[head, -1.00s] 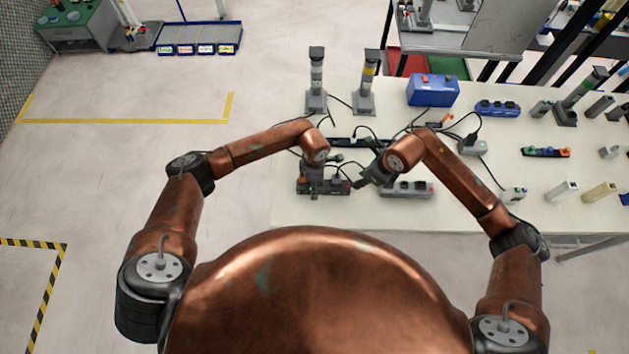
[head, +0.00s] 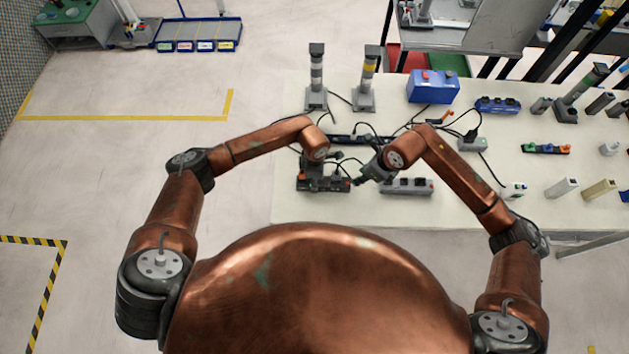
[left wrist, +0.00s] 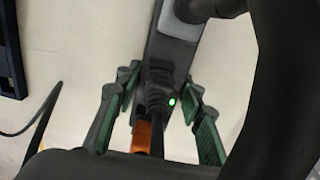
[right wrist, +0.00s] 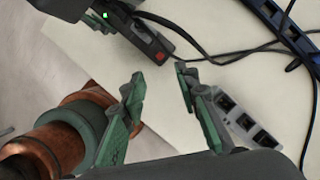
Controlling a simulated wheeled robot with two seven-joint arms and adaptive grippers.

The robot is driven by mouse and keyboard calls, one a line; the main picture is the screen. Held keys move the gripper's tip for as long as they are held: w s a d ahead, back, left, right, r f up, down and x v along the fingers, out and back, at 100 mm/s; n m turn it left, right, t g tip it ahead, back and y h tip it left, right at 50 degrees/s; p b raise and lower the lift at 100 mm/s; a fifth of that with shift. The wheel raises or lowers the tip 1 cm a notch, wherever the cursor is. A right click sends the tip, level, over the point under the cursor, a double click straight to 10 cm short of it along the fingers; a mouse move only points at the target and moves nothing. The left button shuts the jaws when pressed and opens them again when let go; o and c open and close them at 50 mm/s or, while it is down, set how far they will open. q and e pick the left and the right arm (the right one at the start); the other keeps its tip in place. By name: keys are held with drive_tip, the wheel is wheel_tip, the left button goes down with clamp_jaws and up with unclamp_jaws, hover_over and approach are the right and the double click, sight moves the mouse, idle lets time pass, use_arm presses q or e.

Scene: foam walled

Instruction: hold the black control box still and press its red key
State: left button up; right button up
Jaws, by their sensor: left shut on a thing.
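The black control box (head: 338,186) lies near the front edge of the white table in the head view. My left gripper (head: 316,184) is over its left part and shut on it. In the left wrist view, the dark box body (left wrist: 165,75) with a green light sits between the green finger pads. In the right wrist view, the box (right wrist: 130,28) is at the top, with a small red patch that may be the red key. My right gripper (right wrist: 160,82) is open and empty, apart from the box, just right of it in the head view (head: 362,181).
A grey socket strip (head: 408,187) lies right of the box. A dark strip and black cables run behind it. Two grey posts (head: 316,85) and a blue box with red buttons (head: 433,88) stand farther back. The front right of the table holds small blocks.

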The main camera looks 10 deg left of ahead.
clamp_jaws()
idle(1.4)
